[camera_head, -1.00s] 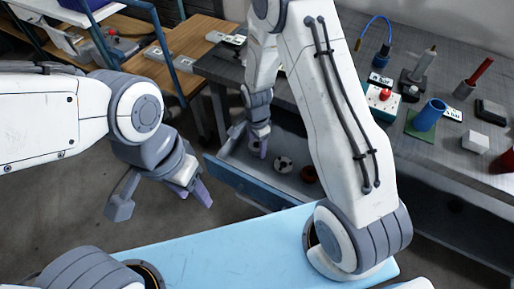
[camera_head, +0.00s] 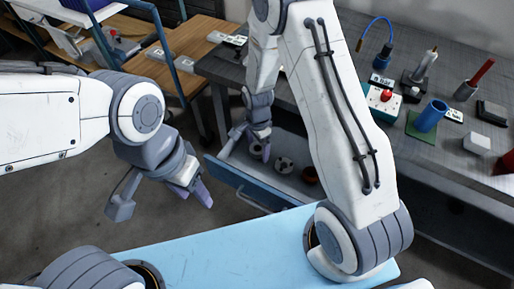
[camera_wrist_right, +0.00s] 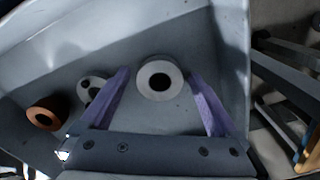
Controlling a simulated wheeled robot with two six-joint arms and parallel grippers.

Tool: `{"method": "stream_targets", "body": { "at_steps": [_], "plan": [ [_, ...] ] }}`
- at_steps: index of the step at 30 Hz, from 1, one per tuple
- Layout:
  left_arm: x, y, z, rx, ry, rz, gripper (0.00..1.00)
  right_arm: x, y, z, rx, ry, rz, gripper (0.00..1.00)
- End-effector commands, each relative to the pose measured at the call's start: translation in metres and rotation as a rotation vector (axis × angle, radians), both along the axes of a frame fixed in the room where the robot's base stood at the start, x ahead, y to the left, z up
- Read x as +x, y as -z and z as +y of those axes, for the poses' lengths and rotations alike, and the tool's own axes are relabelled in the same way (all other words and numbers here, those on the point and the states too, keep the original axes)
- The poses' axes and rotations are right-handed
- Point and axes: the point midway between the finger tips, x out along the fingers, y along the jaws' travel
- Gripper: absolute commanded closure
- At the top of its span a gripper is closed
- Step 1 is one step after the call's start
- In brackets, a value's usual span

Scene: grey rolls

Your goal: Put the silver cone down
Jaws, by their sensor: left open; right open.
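The silver cone (camera_wrist_right: 160,80) stands in the open drawer, seen from above in the right wrist view as a pale ring with a dark hole. In the head view it shows only partly (camera_head: 256,153), under my right gripper. My right gripper (camera_head: 258,141) is open, its purple fingers on either side of the cone with gaps visible in the right wrist view (camera_wrist_right: 159,72). My left gripper (camera_head: 195,190) is open and empty, above the floor left of the drawer.
The drawer (camera_head: 245,188) also holds a grey piece with dark holes (camera_wrist_right: 92,90) and a brown-orange roll (camera_wrist_right: 45,113), both left of the cone in the wrist view. The bench top (camera_head: 330,95) above carries a blue cylinder (camera_head: 430,115) and other items.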

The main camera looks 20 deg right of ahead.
Motion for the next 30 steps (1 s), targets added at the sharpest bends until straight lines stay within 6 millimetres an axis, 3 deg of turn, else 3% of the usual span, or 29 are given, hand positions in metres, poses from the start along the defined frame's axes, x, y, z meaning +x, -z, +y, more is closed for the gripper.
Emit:
{"method": "stream_targets", "body": {
  "at_steps": [12,21,23,26,30],
  "plan": [
    [0.0,-0.008,0.0,0.0,0.0,0.0,0.5,0.001,-0.087,0.0,0.001,0.0,-0.005,0.04],
    [0.0,-0.01,0.0,0.0,0.0,0.0,0.5,-0.005,-0.121,0.008,0.002,-0.066,-0.007,0.04],
    [0.0,-0.01,0.0,0.0,0.0,0.0,0.5,-0.015,-0.135,0.02,0.006,-0.172,-0.011,0.04],
    [0.0,-0.01,0.0,0.0,0.0,0.0,0.5,-0.046,-0.169,0.047,0.015,-0.464,-0.025,0.04],
    [0.0,-0.01,0.0,0.0,0.0,0.0,0.5,-0.113,-0.213,0.079,0.031,-0.989,-0.043,0.04]
  ]
}}
